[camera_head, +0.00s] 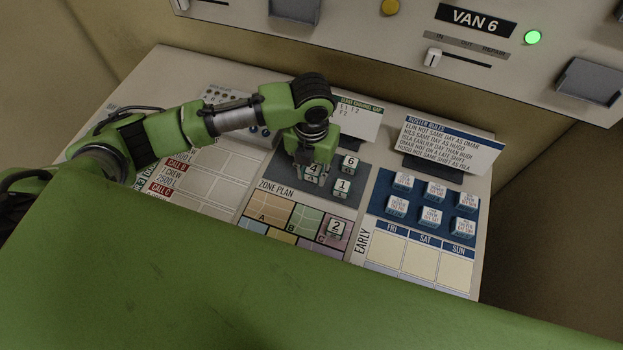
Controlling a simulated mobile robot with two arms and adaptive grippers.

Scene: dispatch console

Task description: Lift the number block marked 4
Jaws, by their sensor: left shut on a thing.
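The number block marked 4 (313,170) is a small white block with a dark 4, in the middle of the camera_head view, over the dark grey pad (343,197). My left gripper (312,163) comes down from above and is shut on this block. The gripper hides part of the block, and I cannot tell whether its base touches the pad. My right gripper is not in view.
Block 6 (350,162) and block 1 (342,187) stand close to the right of the gripper. Block 2 (336,228) stands on the zone plan (277,213). Several labelled blocks (432,215) sit on a blue pad. A roster rules card (452,145) stands behind them.

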